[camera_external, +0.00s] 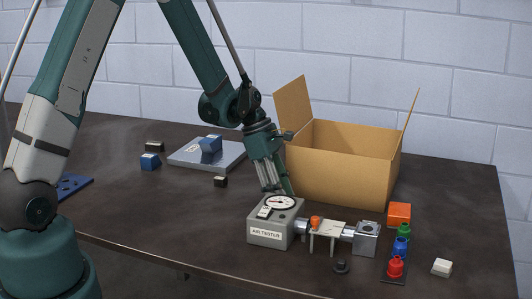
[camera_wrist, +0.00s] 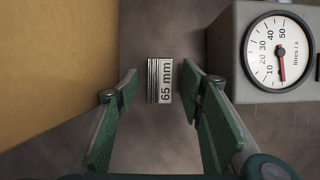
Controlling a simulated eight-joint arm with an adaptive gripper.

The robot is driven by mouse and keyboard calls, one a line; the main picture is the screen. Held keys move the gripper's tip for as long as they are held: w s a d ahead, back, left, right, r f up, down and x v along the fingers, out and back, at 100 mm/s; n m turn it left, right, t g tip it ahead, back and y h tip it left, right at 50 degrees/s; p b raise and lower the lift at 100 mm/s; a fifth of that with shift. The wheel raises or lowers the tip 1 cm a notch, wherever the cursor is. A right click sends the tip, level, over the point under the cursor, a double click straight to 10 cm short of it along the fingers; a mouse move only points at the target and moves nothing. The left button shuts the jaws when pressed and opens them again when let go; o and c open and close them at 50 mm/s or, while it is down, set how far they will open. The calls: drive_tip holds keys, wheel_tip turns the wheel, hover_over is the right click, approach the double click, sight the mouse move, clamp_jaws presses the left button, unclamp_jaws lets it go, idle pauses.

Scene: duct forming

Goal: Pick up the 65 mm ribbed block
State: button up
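The ribbed block (camera_wrist: 160,82) marked "65 mm" shows in the wrist view, with dark and light ribs on its left side. My gripper (camera_wrist: 160,72) is open, with one green finger to the left of the block and one to the right. Gaps show between the fingers and the block; I cannot tell how far above the table the fingertips are. In the external view my gripper (camera_external: 278,188) points down between the cardboard box and the air tester. The block cannot be made out there.
The open cardboard box (camera_external: 340,165) stands close behind my gripper and the air tester (camera_external: 266,236) close in front. A clamp fixture (camera_external: 326,230), an orange block (camera_external: 399,213) and coloured bottles (camera_external: 396,266) stand to the right. A metal plate (camera_external: 190,160) with a blue block lies to the left.

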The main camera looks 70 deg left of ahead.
drive_tip(key=shift+c, duration=0.5)
drive_tip(key=c, duration=1.1)
drive_tip(key=shift+r, duration=0.15)
wheel_tip(320, 180, up, 28)
drive_tip(key=shift+f+p, duration=0.1)
drive_tip(key=shift+p, duration=0.95)
